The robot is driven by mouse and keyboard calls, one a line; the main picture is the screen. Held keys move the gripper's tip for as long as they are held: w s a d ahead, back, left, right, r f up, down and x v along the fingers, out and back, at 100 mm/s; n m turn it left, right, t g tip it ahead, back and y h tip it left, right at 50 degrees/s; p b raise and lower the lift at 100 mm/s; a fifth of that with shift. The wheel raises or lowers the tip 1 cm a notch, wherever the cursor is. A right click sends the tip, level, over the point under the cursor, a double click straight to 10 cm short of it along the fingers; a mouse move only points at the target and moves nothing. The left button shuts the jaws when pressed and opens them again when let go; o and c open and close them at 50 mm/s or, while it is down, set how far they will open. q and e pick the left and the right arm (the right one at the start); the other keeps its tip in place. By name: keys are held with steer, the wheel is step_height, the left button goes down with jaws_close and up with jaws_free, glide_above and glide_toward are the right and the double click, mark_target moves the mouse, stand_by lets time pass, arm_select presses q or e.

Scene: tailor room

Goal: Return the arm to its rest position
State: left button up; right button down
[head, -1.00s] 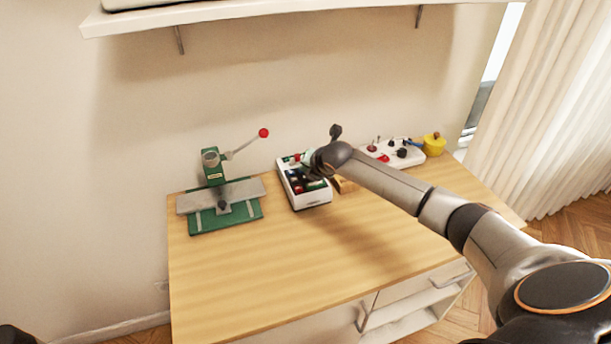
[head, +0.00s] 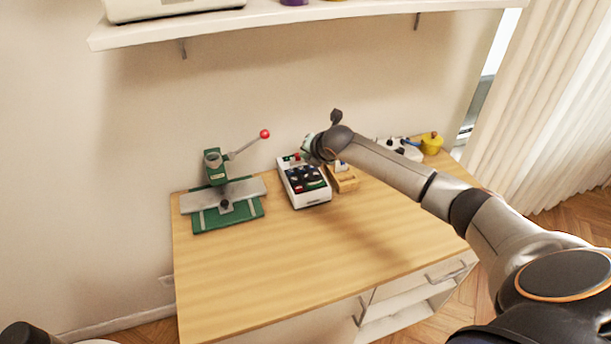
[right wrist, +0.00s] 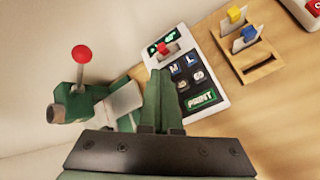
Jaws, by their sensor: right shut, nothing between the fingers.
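My right arm (head: 388,166) reaches in from the right over the wooden table. Its gripper (head: 307,148) is in the air above or just behind the back of the white label device, partly hidden by the wrist. In the right wrist view, the green fingers (right wrist: 161,100) are together with nothing between them. My left gripper is not in view.
The white device (head: 319,197) with dark keys stands below my gripper. Beside it is a wooden card holder (head: 342,180). A green press (head: 222,212) with a red-knobbed lever stands left. A yellow pot (head: 431,145) is back right. The table's front (head: 270,275) is clear.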

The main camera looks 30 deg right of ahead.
stand_by(0.3)
